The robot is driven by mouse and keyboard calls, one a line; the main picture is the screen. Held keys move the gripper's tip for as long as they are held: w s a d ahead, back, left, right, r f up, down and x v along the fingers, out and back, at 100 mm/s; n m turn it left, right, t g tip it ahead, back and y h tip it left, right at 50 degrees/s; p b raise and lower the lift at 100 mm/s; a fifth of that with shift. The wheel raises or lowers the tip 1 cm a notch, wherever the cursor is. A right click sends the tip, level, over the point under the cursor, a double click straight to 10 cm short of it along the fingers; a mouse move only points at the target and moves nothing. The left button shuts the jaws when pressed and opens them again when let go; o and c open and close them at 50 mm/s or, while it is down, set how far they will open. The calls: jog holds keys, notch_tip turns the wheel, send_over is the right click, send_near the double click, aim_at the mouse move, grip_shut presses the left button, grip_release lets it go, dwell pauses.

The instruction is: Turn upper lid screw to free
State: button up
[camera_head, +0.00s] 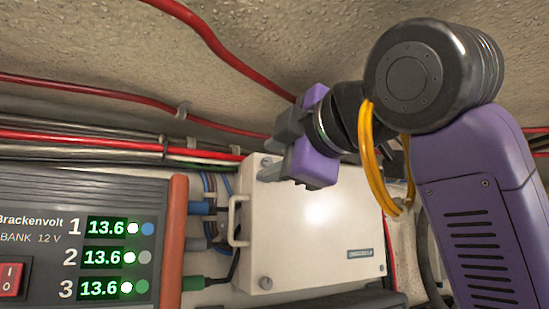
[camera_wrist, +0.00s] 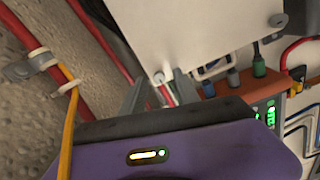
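The pale lid (camera_head: 315,228) of a wall-mounted box has a handle on its left side. Its upper screw (camera_head: 267,161) is a small grey round head at the top left corner, close beside my gripper (camera_head: 280,145). In the wrist view, my gripper (camera_wrist: 159,77) is open, with one grey finger on each side of the upper screw (camera_wrist: 158,78). Nothing is held. I cannot tell whether the fingers touch the screw. The lower screw (camera_head: 265,283) sits at the lid's bottom left; it also shows in the wrist view (camera_wrist: 278,20).
A battery charger (camera_head: 80,240) with green displays stands left of the box. Red cables (camera_head: 110,140) run along the wall above. A yellow cable (camera_head: 373,165) loops by my arm.

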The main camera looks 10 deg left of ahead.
jog(key=b+v, duration=0.3)
jog(key=v, duration=0.4)
jog(key=shift+s+d, duration=0.25)
jog(key=shift+s, duration=0.1)
dwell(0.4)
